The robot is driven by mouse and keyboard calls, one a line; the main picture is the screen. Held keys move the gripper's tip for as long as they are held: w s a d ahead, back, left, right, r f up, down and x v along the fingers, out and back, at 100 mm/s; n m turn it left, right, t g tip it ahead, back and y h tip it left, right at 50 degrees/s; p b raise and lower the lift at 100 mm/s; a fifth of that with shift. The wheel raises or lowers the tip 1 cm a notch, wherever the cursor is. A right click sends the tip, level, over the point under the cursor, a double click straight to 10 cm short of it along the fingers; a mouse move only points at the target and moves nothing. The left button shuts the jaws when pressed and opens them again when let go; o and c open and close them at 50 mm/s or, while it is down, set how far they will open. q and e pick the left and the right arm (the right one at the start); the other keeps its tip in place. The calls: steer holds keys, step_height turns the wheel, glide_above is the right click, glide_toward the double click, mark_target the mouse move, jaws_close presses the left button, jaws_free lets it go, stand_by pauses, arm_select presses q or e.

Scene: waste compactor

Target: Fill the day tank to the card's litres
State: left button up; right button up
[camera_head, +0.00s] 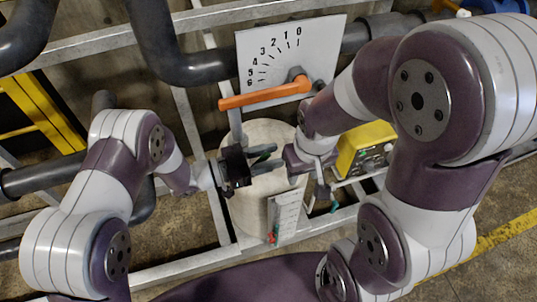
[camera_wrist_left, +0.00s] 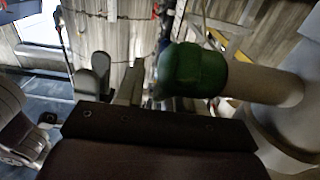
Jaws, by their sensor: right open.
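A white dial plate (camera_head: 291,55) numbered 0 to 6 carries an orange lever (camera_head: 262,96), which points left near the 6. A pale round tank (camera_head: 262,215) stands below it. A white scale card (camera_head: 284,218) with a red mark near its bottom is at the tank's front. In the left wrist view a green cap-like part (camera_wrist_left: 192,70) on a pale pipe (camera_wrist_left: 268,84) is close to the gripper. My right gripper (camera_head: 326,196) is open, right of the tank.
A yellow box (camera_head: 365,146) with small controls stands right of the tank. Dark pipes (camera_head: 190,65) and a grey metal frame (camera_head: 190,262) surround the tank. A yellow rail (camera_head: 40,112) is at left; a yellow floor line (camera_head: 497,238) is at right.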

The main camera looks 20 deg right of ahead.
arm_select(q)
jaws_close()
